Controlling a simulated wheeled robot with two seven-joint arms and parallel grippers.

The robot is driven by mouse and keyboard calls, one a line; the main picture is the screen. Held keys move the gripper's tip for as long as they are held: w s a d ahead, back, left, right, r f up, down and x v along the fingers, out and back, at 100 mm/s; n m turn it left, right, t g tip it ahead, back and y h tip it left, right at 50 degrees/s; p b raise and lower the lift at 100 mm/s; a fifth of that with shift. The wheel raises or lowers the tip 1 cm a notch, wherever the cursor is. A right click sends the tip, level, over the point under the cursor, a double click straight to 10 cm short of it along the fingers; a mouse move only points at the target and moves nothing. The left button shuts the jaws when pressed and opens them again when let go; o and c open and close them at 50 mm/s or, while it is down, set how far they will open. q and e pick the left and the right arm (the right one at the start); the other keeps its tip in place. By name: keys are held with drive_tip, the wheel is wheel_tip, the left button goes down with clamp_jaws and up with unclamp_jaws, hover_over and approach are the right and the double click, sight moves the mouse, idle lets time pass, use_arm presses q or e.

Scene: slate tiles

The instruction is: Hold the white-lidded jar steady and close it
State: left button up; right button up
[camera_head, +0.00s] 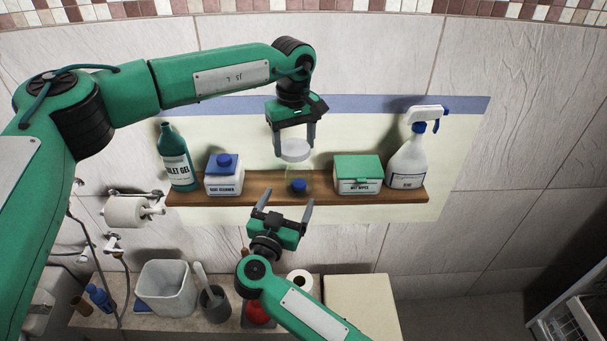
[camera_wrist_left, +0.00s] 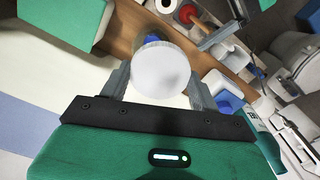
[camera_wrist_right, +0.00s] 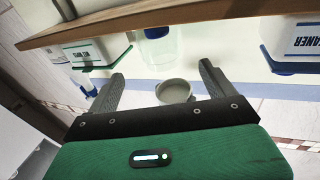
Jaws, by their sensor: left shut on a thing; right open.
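The white round lid (camera_head: 295,151) is held between the fingers of my left gripper (camera_head: 294,141), which is shut on it above the shelf. The lid also fills the space between the fingers in the left wrist view (camera_wrist_left: 160,70). The clear jar (camera_head: 299,175) stands upright on the shelf below the lid, with something blue inside. The jar (camera_wrist_right: 158,46) and the lid (camera_wrist_right: 174,91) appear apart in the right wrist view. My right gripper (camera_head: 284,203) is open and empty, in front of the jar and lower, its fingers pointing up toward the shelf.
The wooden shelf (camera_head: 400,196) also bears a green gel bottle (camera_head: 176,160), a blue-lidded tub (camera_head: 224,178), a green-lidded wipes box (camera_head: 357,177) and a spray bottle (camera_head: 407,165). The tub and wipes box flank the jar. A bin (camera_head: 166,290) stands on the ledge below.

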sight(299, 144)
use_arm(q)
drive_tip(key=shift+w+d+r, duration=0.55)
drive_tip(key=shift+w+r, duration=0.05)
use_arm(e)
drive_tip(key=shift+a+r+g, duration=0.3)
drive_tip(key=shift+r+g, duration=0.1)
drive_tip(key=shift+g, duration=0.1)
drive_tip(key=x, duration=1.2)
drive_tip(key=shift+s, duration=0.1)
drive_tip(key=c, duration=1.5)
use_arm(q)
drive_tip(key=shift+f, duration=2.45)
drive_tip(key=shift+s+f, duration=0.1)
drive_tip(key=shift+f, duration=0.05)
